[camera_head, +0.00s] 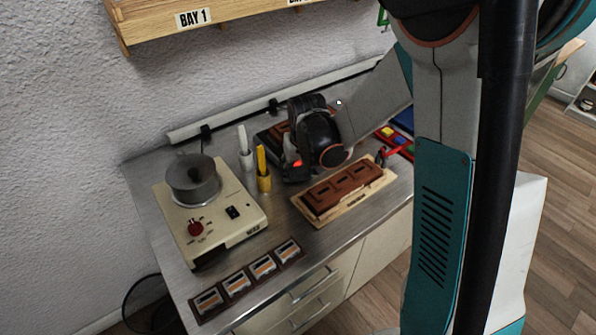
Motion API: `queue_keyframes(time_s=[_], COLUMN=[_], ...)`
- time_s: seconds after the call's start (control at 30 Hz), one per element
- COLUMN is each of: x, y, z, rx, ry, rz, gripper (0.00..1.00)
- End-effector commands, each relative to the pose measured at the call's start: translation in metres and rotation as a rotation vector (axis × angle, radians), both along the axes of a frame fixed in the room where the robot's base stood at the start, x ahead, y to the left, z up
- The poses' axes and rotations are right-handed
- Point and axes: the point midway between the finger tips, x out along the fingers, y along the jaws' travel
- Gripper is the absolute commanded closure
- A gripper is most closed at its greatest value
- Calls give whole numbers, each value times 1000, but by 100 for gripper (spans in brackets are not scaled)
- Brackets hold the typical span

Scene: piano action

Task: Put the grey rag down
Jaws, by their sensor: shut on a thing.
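My gripper (293,168) is over the back middle of the workbench (283,218), beyond the brown block on its wooden board. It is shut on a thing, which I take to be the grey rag. The dark wrist housing hides the fingertips and what is between them. I cannot make out any grey cloth in this view. I cannot tell whether the held thing touches the bench.
A cream device (215,222) with a grey pot (193,182) stands at left. White (245,150) and yellow (263,170) upright holders stand near my gripper. A brown block (345,188) lies right. Labelled tiles (249,277) line the front. Bare metal lies between.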

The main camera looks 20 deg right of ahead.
Motion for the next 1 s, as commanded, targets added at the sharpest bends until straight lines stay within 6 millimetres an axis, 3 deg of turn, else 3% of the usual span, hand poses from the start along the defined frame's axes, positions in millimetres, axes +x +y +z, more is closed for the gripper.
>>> queue_keyframes(time_s=[0.47, 0.5, 0.57, 1.0], x=[-1, -1, -1, 0], y=[0, 0, 0, 0], z=[-8, -8, -7, -3], rx=[0, 0, 1, 0], ry=[1, 2, 3, 1], rz=[0, 0, -1, 0], gripper=[75, 44, 31, 29])
